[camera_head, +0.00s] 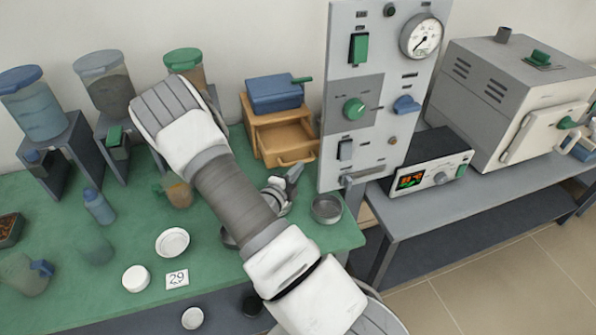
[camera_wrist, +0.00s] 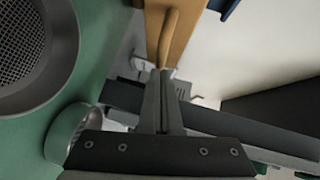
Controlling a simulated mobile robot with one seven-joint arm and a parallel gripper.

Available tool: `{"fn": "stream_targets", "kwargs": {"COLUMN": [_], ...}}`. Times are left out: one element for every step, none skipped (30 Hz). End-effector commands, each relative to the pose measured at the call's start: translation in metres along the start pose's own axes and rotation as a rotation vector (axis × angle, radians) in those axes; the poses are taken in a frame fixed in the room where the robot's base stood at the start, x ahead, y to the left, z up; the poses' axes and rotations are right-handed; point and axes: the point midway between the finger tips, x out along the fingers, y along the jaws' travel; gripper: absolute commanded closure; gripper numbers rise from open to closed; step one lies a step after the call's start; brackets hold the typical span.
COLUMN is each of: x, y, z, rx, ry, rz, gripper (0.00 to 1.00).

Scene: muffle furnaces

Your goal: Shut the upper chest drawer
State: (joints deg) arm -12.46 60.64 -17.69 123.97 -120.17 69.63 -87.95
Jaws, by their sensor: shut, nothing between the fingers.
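The small wooden chest (camera_head: 251,128) stands at the back of the green bench, left of the grey panel. One of its drawers (camera_head: 298,158) is pulled out toward the front, with a bar handle on its face; I cannot tell for sure which level it is. In the wrist view, a wooden front (camera_wrist: 154,22) and its handle (camera_wrist: 168,38) are just beyond my fingertips. My gripper (camera_head: 296,172) is shut and empty, just in front of the drawer. In the wrist view my gripper (camera_wrist: 160,75) looks very near the handle; contact is unclear.
A blue box (camera_head: 273,94) sits on the chest. A grey control panel (camera_head: 372,155) stands close on the right. A round metal dish (camera_head: 327,209) lies in front. A mesh sieve (camera_wrist: 28,42) fills the wrist view's left. Dispensers and a furnace (camera_head: 510,95) stand farther off.

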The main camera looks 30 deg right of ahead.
Motion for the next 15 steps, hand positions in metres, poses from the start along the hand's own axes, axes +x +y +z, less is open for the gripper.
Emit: {"fn": "stream_targets", "kwargs": {"x": [0.000,0.000,0.000,0.000,0.001,0.002,0.004,0.006,0.011,0.015,0.019,0.025,0.030,0.035,0.041], "y": [0.000,0.000,0.000,0.000,0.000,-0.001,-0.001,-0.002,-0.003,-0.004,-0.006,-0.008,-0.009,-0.010,-0.011], "z": [0.000,0.000,0.000,0.000,0.001,0.002,0.004,0.007,0.011,0.015,0.019,0.025,0.030,0.035,0.040], "rx": [0.000,0.000,0.000,0.000,0.000,0.000,0.001,0.001,0.002,0.003,0.002,0.003,0.004,0.002,0.003], "ry": [0.000,0.000,0.000,0.000,0.000,0.000,0.000,0.000,0.001,0.001,0.001,0.000,-0.001,-0.001,0.000], "rz": [0.000,0.000,0.000,0.000,0.000,-0.001,-0.001,-0.002,-0.001,-0.003,-0.003,-0.004,-0.003,-0.004,-0.003], "gripper": [1.00,1.00,1.00,1.00,1.00,1.00,1.00,1.00,1.00,1.00,1.00,1.00,1.00,1.00,1.00]}}
